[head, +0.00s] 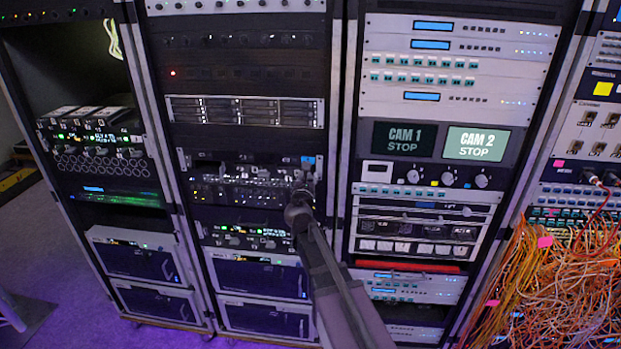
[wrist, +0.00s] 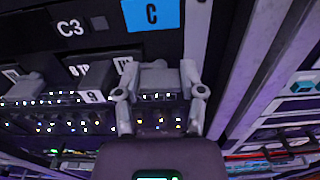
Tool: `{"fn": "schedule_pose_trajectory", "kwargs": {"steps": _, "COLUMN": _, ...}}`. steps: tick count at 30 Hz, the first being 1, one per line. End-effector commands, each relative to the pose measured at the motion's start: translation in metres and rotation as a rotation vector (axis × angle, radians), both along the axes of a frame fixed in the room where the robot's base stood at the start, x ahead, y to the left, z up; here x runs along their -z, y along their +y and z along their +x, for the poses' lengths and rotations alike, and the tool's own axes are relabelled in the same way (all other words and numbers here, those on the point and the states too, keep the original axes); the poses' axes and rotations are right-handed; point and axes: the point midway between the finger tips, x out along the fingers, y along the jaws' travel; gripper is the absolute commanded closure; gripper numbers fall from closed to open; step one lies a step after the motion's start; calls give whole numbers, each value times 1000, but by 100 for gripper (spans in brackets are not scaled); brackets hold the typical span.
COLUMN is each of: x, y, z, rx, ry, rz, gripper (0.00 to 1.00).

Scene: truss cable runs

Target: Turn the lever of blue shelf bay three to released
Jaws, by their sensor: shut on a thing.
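A dark panel carries a white "C3" marking (wrist: 70,28) and a blue label with the letter C (wrist: 152,14) beside it. The blue label also shows small in the head view (head: 308,160). Just below it in the wrist view is a grey block-like lever (wrist: 158,76), between the two fingers of my gripper (wrist: 159,88). The gripper is shut on the lever. In the head view my gripper (head: 300,194) is at the right end of the shelf in the middle rack, and my arm hides part of it. The lever's marked position cannot be read.
Left of the lever, similar dark blocks (wrist: 97,80) stand close along the shelf. A metal rack post (wrist: 265,70) runs close on the right. In the head view, loose orange cables (head: 570,285) hang at the far right. Purple floor (head: 50,255) is open at the left.

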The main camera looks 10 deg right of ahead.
Motion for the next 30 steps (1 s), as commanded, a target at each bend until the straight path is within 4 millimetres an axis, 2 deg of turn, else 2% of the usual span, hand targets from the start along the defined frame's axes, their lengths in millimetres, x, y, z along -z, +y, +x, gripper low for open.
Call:
{"fn": "schedule_pose_trajectory", "kwargs": {"steps": 11, "x": 1, "y": -2, "z": -2, "rx": 4, "ry": -69, "rz": 208, "gripper": 96}}
{"fn": "schedule_pose_trajectory", "kwargs": {"steps": 30, "x": 2, "y": -3, "z": -3, "rx": 3, "ry": -254, "rz": 778, "gripper": 96}}
